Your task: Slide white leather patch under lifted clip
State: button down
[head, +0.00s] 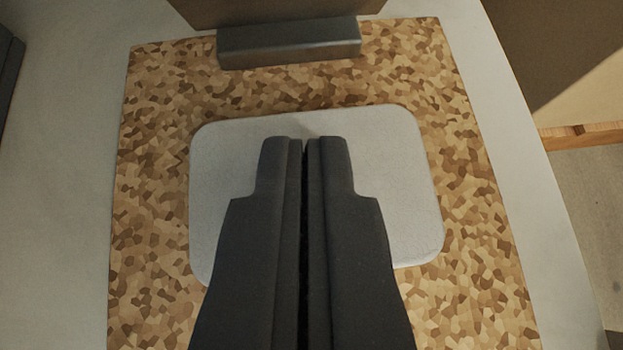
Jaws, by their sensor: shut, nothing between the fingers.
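The white leather patch (395,150) is a pale rounded rectangle lying flat on a cork board (150,200). My gripper (306,142) is shut and empty, with its fingertips over the far half of the patch. The fingers hide the middle and part of the near edge of the patch. I cannot tell whether they touch it. A dark grey bar (290,42), apparently the clip, lies across the far end of the board, beyond the patch. A strip of bare cork separates the two. I cannot tell whether the bar is lifted.
A brown block (275,10) stands behind the bar at the top. A light grey surface (60,150) surrounds the board. A wooden edge (585,135) shows at the right, and a dark object (8,60) at the upper left. The cork around the patch is clear.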

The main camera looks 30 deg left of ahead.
jog(key=shift+s+f, duration=0.45)
jog(key=shift+f, duration=0.1)
jog(key=shift+w+a+r+p, duration=0.1)
jog(key=shift+w+r+p, duration=0.1)
jog(key=shift+r+p, duration=0.5)
